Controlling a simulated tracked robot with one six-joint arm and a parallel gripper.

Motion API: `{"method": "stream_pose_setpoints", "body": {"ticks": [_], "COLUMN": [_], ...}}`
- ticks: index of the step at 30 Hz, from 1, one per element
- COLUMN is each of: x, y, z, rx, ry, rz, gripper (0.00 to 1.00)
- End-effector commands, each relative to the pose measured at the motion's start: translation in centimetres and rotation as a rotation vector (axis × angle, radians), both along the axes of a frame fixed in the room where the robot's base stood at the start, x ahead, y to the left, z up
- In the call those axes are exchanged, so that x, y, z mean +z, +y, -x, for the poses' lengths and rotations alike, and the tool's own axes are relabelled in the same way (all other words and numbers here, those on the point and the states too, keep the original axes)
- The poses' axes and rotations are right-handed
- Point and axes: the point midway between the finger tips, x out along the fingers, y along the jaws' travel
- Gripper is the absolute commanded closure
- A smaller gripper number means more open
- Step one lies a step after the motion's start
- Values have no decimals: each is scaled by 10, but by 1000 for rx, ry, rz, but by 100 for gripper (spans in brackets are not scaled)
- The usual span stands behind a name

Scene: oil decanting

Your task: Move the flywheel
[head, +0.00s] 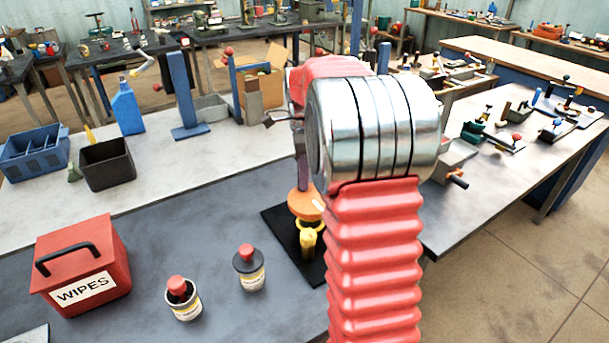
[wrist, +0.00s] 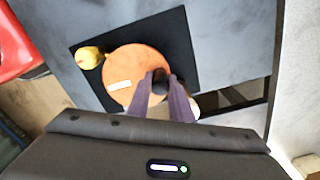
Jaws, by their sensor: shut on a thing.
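The flywheel (head: 304,207) is an orange disc with a pale label. In the head view it is partly hidden by my arm. In the wrist view the orange flywheel (wrist: 128,70) lies over a black mat (wrist: 183,42), with a dark knob between my fingers. My gripper (wrist: 160,80) is shut on that knob; it also shows in the head view (head: 302,183). A yellow part (head: 308,242) stands close beside the disc on the mat (head: 281,227). I cannot tell whether the disc touches the mat.
On the grey bench a red wipes box (head: 82,262) and two red-capped bottles (head: 183,298) (head: 249,268) stand left of the mat. A black bin (head: 107,164) and a blue bottle (head: 127,108) stand farther back.

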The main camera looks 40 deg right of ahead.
Motion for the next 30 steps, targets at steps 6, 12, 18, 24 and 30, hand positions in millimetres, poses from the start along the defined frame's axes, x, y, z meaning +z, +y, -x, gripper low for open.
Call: {"method": "stream_pose_setpoints", "body": {"ticks": [6, 12, 18, 24, 30], "x": [0, 0, 0, 0, 0], "y": [1, 2, 3, 5, 11], "z": [0, 0, 0, 0, 0], "rx": [5, 14, 36, 98, 228], "ry": [0, 0, -1, -1, -1], "rz": [-1, -1, -2, -2, -2], "gripper": [100, 100, 100, 100, 100]}}
